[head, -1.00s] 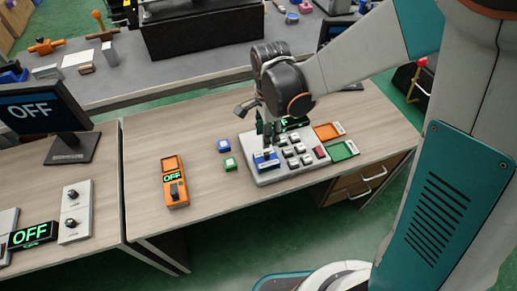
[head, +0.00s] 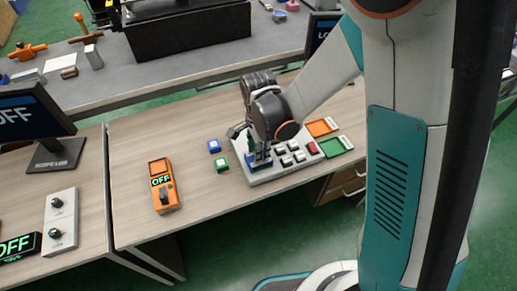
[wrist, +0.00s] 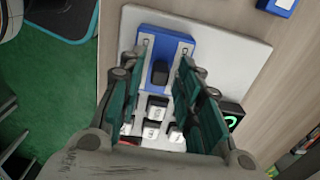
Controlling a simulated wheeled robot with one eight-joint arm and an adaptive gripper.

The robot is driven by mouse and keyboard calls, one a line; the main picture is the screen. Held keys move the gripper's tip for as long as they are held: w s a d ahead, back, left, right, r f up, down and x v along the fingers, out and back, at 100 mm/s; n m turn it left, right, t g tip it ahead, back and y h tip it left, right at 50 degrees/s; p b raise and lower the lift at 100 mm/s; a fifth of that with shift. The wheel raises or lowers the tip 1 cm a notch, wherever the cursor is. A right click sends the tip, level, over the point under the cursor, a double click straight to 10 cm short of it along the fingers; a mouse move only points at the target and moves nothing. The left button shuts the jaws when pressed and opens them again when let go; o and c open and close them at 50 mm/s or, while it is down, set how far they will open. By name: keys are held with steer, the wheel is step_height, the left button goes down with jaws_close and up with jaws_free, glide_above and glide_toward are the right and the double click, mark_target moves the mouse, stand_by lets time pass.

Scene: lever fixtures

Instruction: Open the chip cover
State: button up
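A blue block with a black knob (wrist: 160,72), which I take to be the chip cover, sits on a pale panel (wrist: 235,65) in the wrist view. In the head view its blue edge (head: 251,167) shows at the panel's left end, mostly hidden by my gripper. My gripper (wrist: 164,60) is open, with one green-padded finger on each side of the knob. There is a visible gap to the knob on both sides in the picture. Whether the fingers are level with the knob or above it I cannot tell. The cover looks flat on the panel.
White keys (head: 286,152) and a red key (head: 312,148) share the panel. Loose blue (head: 214,146) and green (head: 222,165) blocks lie to its left. Orange (head: 318,128) and green (head: 333,147) trays lie to its right. An orange device (head: 163,186) reads OFF.

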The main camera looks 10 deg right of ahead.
jaws_close()
steer(key=w+a, duration=0.1)
steer(key=w, duration=0.5)
steer(key=w+a, duration=0.1)
steer(key=w, duration=0.2)
steer(key=shift+a, duration=0.3)
steer(key=shift+o, duration=1.7)
jaws_free()
steer(key=shift+w, duration=0.15)
steer(key=shift+r, duration=0.1)
step_height(320, 180, up, 12)
